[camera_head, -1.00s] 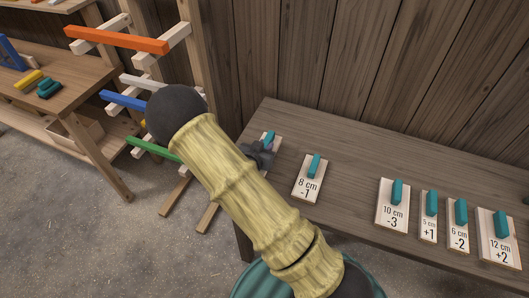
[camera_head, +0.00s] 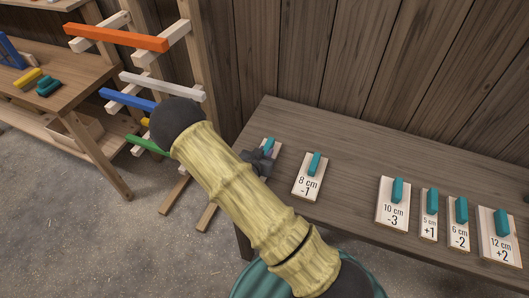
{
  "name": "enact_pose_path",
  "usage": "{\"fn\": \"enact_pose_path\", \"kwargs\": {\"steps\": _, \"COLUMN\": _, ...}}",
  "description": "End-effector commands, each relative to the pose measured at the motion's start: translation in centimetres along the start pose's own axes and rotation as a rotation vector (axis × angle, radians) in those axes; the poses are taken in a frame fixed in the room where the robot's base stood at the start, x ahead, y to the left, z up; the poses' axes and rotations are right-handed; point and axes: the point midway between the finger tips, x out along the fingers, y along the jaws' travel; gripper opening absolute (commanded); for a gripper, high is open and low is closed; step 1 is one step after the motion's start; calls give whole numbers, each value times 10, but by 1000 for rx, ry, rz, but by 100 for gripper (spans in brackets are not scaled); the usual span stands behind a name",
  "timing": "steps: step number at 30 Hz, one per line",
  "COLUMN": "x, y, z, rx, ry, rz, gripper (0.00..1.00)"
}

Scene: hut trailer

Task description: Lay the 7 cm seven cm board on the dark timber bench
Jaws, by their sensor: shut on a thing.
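My gripper (camera_head: 262,158) is shut on a pale board (camera_head: 277,148) with a teal handle at the left end of the dark timber bench (camera_head: 345,152). My arm and gripper cover most of this board, so its label cannot be read. I cannot tell whether it touches the bench top. Other pale boards with teal handles lie on the bench: the 8 cm board (camera_head: 305,189) just right of my gripper, then the 10 cm board (camera_head: 388,217), the 5 cm board (camera_head: 429,231), the 6 cm board (camera_head: 458,239) and the 12 cm board (camera_head: 498,252).
A rack with coloured bars, including an orange bar (camera_head: 115,38) and a white bar (camera_head: 160,86), stands left of the bench. A wooden table (camera_head: 75,92) with yellow and teal pieces is at far left. The bench's back strip and the gap right of the 8 cm board are clear.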

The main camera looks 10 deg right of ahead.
Motion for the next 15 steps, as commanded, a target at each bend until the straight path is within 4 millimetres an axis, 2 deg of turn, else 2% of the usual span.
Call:
{"fn": "enact_pose_path", "kwargs": {"steps": 5, "x": 1, "y": 0, "z": 2, "rx": 1, "ry": 1, "rz": 0, "gripper": 0}}
{"fn": "enact_pose_path", "kwargs": {"steps": 6, "x": 1, "y": 0, "z": 2, "rx": 0, "ry": 0, "rz": 0, "gripper": 27}}
{"fn": "enact_pose_path", "kwargs": {"steps": 9, "x": 1, "y": 0, "z": 2, "rx": 0, "ry": 0, "rz": 0, "gripper": 43}}
{"fn": "enact_pose_path", "kwargs": {"steps": 15, "x": 1, "y": 0, "z": 2, "rx": 0, "ry": 0, "rz": 0, "gripper": 43}}
